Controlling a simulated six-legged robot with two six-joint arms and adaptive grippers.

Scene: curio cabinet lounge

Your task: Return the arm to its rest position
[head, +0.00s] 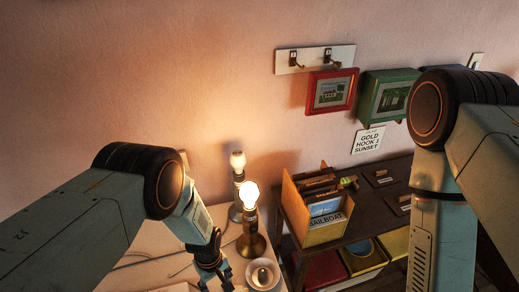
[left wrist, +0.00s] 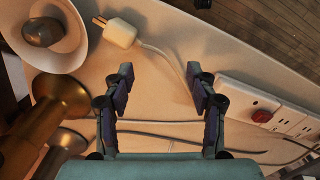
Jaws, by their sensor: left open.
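My left arm comes in from the left in the head view, with its gripper (head: 215,272) low over the pale tabletop (head: 152,245). In the left wrist view the left gripper (left wrist: 162,85) is open, with nothing between its fingers. A white plug (left wrist: 121,33) with a pale cord lies on the tabletop beyond the fingertips, apart from them. My right arm hangs down at the right of the head view; its gripper is outside the picture.
Two lamps with glowing bulbs (head: 249,192) (head: 238,160) stand close right of my left gripper. A pale shade with a bulb (head: 262,276) is beside them. A power strip (left wrist: 268,112) with a red switch lies at right. A wooden record box (head: 320,207) stands on a dark shelf.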

